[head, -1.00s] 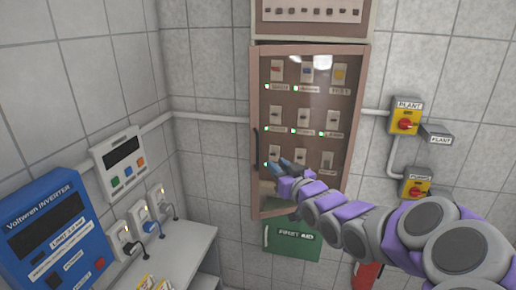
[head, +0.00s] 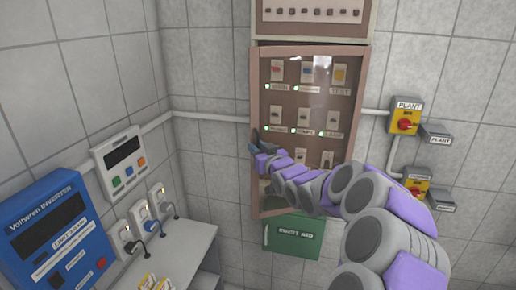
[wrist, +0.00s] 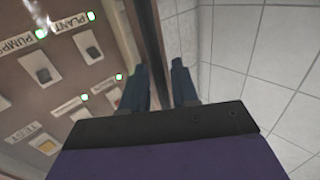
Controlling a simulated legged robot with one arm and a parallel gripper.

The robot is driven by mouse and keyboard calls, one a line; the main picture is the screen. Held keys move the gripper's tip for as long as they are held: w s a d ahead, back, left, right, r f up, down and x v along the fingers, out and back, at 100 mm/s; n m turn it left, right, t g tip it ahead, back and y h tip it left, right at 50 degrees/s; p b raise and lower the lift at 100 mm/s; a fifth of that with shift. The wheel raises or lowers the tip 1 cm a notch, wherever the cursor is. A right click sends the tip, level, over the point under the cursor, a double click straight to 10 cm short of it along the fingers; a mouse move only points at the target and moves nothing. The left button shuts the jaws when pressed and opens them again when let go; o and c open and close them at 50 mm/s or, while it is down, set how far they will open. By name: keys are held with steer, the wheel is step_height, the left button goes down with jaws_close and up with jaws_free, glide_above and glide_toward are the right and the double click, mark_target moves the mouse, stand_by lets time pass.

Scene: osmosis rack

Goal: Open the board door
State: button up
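The board door (head: 257,85) is a brown-framed glass panel over rows of switches, on the back wall; it looks shut. It also shows in the wrist view (wrist: 140,25), with its edge running between the fingers. My gripper (head: 260,141) is at the door's left edge, where the dark handle is; the gripper hides the handle in the head view. In the wrist view my gripper (wrist: 160,80) has its two fingers apart, one over the door side and one over the wall side. I cannot tell whether either touches the handle.
A green first aid box (head: 295,238) hangs below the board. Yellow plant switches (head: 405,117) are on the wall to the right. A blue inverter (head: 55,235) and a white shelf (head: 190,245) are at the left. The wall left of the door is clear.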

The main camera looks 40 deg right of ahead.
jaws_close()
stand_by(0.6)
